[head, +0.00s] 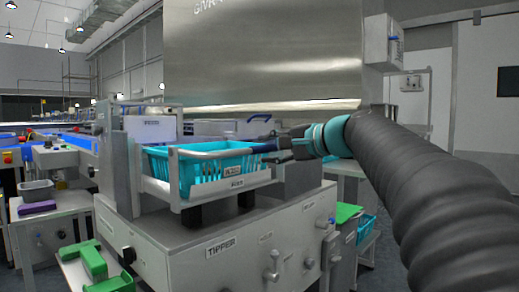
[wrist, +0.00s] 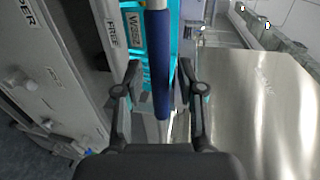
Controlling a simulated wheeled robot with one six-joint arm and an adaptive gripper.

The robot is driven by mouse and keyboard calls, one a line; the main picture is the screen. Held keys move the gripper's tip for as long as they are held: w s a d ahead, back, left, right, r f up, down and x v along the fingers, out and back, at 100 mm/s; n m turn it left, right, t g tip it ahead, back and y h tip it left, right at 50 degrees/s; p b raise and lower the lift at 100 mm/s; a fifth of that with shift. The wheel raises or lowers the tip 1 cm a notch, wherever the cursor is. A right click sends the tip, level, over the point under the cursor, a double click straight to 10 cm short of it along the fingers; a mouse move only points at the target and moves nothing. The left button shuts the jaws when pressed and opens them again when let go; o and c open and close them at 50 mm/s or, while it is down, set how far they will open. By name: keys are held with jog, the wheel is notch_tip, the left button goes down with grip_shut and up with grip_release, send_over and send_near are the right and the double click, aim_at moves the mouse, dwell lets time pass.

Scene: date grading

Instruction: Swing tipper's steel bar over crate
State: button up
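The tipper (head: 222,247) is a grey machine with a turquoise crate (head: 205,176) in its cradle. The steel bar (head: 208,154) runs along the crate's near side at about rim height and carries a dark blue sleeve (head: 263,148). My gripper (head: 280,146) is at the sleeve end of the bar. In the wrist view, the blue sleeve (wrist: 160,70) runs between the fingers of my gripper (wrist: 158,68). The fingers stand apart, with a narrow gap visible on each side of the sleeve. The crate (wrist: 133,70) shows behind the left finger. The crate's contents are hidden.
A large steel hood (head: 265,55) rises behind the tipper. Green blocks (head: 95,262) lie on a low tray at front left. A grey bin (head: 37,190) stands on a side table at left.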

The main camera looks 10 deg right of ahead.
jog(key=shift+w+a, duration=0.2)
jog(key=shift+w, duration=0.05)
jog(key=shift+c, duration=0.2)
grip_shut()
